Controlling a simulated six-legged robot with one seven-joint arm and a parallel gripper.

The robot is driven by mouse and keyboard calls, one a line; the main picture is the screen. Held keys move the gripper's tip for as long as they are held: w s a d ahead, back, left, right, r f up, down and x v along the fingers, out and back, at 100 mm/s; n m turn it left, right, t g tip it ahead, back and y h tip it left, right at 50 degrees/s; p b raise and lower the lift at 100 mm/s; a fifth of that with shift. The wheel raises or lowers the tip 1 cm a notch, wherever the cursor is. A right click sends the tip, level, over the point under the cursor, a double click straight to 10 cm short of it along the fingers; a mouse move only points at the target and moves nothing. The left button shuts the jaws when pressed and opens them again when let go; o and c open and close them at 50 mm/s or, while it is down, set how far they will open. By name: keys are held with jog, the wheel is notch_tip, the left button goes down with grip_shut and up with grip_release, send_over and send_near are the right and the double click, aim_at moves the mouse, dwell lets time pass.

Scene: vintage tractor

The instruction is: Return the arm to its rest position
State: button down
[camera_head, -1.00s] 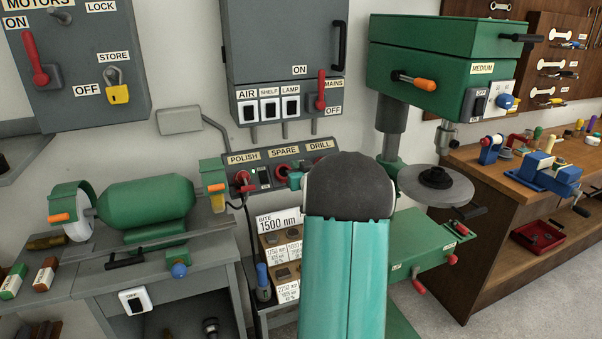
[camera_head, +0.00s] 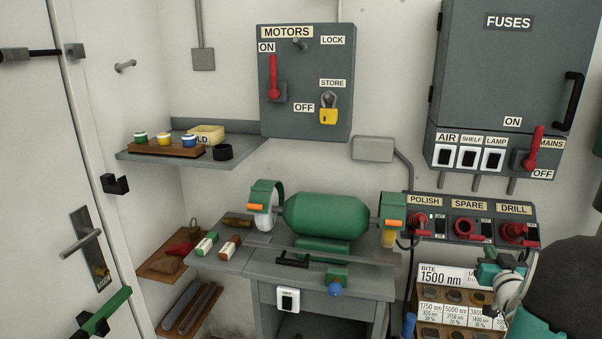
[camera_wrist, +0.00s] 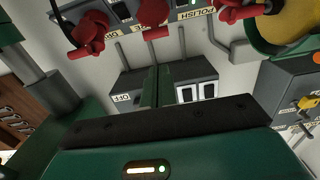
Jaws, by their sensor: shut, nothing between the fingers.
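My arm shows at the lower right edge of the head view, with a dark rounded joint and green links. A teal and white part of it lies in front of the bit rack, close below the socket panel (camera_head: 470,222). In the wrist view my gripper (camera_wrist: 150,78) has its green fingers together, with nothing between them. The wrist picture is upside down. Beyond the fingers are the wall, the red plugs (camera_wrist: 152,14) of the socket panel and the grey fuse box (camera_wrist: 198,88). Much of the arm is cut off by the head view's edge.
A green bench grinder (camera_head: 325,215) stands on a grey bench left of the arm. The bit rack (camera_head: 455,295) is close beside the arm. A MOTORS box (camera_head: 308,112), a shelf (camera_head: 165,158) with small pots and a white door (camera_head: 45,130) lie further left.

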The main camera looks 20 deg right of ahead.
jog(key=w+a+r+n+g+y, duration=0.1)
jog(key=w+a+r+g, duration=0.15)
jog(key=a, duration=0.95)
jog(key=w+a+r+n+g+y, duration=0.1)
jog(key=w+a+r+y, duration=0.15)
jog(key=a, duration=0.85)
jog(key=s+a+f+n+g+y, duration=0.1)
jog(key=s+a+n+g+y, duration=0.1)
jog(key=s+a, duration=0.7)
jog(key=s+a+f+n+g+y, duration=0.1)
jog(key=s+a+n+g+y, duration=0.1)
jog(key=s+a, duration=0.8)
jog(key=a+g+y, duration=0.1)
jog(key=a+g, duration=0.1)
jog(key=a, duration=0.5)
jog(key=shift+a, duration=0.2)
jog(key=shift+s+y, duration=0.1)
jog(key=shift+y, duration=0.15)
